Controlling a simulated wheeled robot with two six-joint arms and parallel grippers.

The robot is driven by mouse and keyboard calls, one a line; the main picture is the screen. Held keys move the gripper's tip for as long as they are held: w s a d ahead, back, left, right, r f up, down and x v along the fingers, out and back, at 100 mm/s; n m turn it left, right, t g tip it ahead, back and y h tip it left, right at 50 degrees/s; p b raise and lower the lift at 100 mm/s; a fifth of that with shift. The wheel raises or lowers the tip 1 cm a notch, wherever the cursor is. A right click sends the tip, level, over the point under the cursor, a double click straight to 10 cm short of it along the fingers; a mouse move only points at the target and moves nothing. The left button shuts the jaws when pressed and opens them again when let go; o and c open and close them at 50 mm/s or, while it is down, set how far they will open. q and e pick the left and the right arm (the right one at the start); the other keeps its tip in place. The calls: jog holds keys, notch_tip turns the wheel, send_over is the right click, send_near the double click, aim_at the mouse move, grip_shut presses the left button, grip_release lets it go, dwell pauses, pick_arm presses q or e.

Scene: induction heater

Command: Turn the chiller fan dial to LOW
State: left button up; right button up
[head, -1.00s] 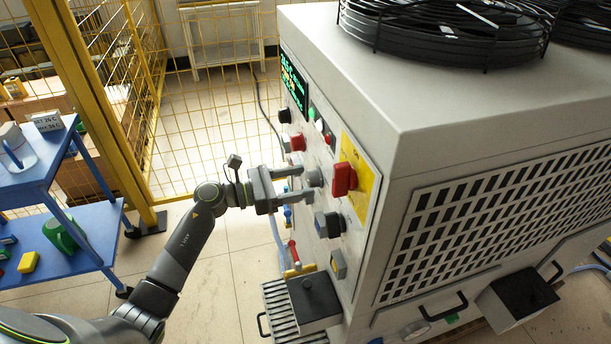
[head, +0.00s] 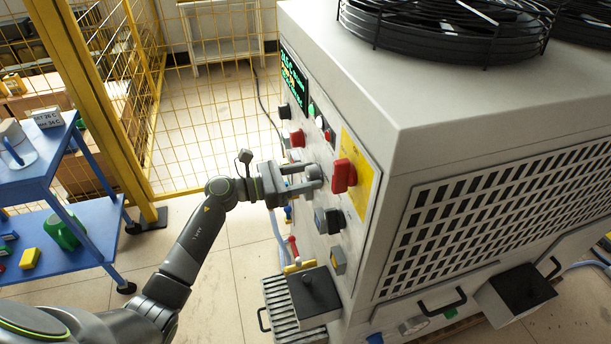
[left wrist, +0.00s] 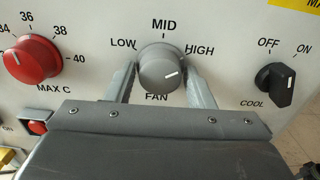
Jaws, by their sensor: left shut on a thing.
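The chiller fan dial (left wrist: 158,68) is a round grey knob on the pale front panel, under the printed words LOW, MID and HIGH. Its white mark sits on the right side of its face, on the HIGH side. My left gripper (head: 313,178) is shut on this dial, one finger on each side of it. In the left wrist view the gripper (left wrist: 163,80) comes up from below, and its body hides the panel under the word FAN. In the head view the fingers largely cover the dial. My right gripper is not in view.
A red MAX C dial (left wrist: 31,59) is left of the fan dial and a black COOL switch (left wrist: 275,85) right of it. A red switch on a yellow plate (head: 343,176) and a dark knob (head: 328,221) are close by. A yellow fence (head: 205,110) stands behind.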

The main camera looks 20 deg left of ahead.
pick_arm(q)
jog(key=n+p, duration=0.2)
jog(key=n, duration=0.2)
jog(key=n+p, duration=0.2)
jog(key=n, duration=0.1)
jog(key=n+p, duration=0.2)
jog(key=n, duration=0.2)
jog(key=shift+s+r+n+p, duration=0.1)
jog(key=shift+r+n+p, duration=0.15)
jog(key=shift+n+p, duration=0.05)
jog(key=n+p, duration=0.5)
jog(key=n, duration=0.2)
jog(key=n+p, duration=0.1)
jog(key=n, duration=0.1)
jog(key=shift+n, duration=0.3)
jog(key=shift+n+p, duration=0.95)
jog(key=shift+n, duration=0.35)
jog(key=shift+f, duration=0.1)
jog(key=o, duration=0.8)
